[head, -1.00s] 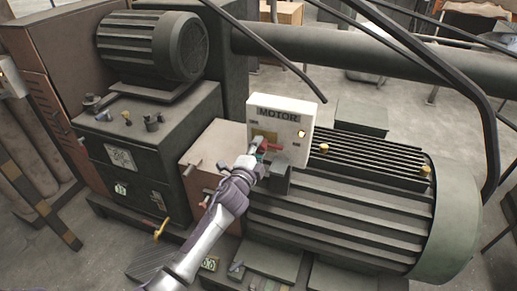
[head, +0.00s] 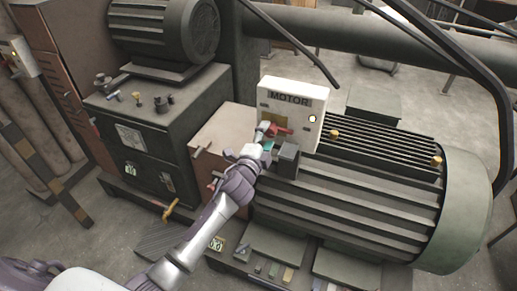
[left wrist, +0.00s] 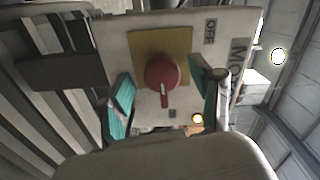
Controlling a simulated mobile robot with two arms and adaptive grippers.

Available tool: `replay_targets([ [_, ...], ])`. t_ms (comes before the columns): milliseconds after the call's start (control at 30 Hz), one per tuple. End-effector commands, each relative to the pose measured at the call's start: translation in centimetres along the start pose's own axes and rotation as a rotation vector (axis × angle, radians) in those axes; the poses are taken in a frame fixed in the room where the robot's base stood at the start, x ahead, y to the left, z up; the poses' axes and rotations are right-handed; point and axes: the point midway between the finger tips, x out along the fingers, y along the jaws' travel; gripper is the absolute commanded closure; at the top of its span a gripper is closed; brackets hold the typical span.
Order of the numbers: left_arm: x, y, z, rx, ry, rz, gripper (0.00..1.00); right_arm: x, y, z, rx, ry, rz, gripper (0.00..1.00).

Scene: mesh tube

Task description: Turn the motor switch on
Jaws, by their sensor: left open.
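The white motor switch box (head: 293,98), labelled MOTOR, stands on the large ribbed motor. Its red switch (head: 281,131) has its handle turned to the right side of the box. In the left wrist view the round red knob (left wrist: 162,72) sits on a yellow plate (left wrist: 152,45), its handle pointing down the picture, away from the OFF label (left wrist: 210,32). My left gripper (head: 266,138) is open at the box front. In the left wrist view its teal-padded fingers (left wrist: 164,98) are on either side of the handle; I cannot tell whether they touch it. My right gripper is not in view.
The large motor (head: 370,195) lies right of the box. A smaller motor on a dark cabinet (head: 150,140) is at left. A thick pipe crosses behind.

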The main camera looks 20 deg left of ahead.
Motion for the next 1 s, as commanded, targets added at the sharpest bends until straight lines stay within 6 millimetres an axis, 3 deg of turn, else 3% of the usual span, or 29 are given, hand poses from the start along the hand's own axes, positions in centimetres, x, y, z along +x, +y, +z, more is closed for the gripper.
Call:
replay_targets([
  [200,-5.0,0.2,0.0,0.001,0.0,0.003,0.34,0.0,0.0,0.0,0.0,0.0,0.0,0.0],
  [433,-8.7,0.1,0.0,0.001,0.001,0.002,0.34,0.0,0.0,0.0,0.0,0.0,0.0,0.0],
  [600,-9.8,0.1,0.0,0.003,0.0,0.001,0.34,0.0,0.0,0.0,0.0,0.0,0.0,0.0],
  [1000,-9.8,0.1,0.0,0.002,0.0,0.001,0.34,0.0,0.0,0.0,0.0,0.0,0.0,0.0],
])
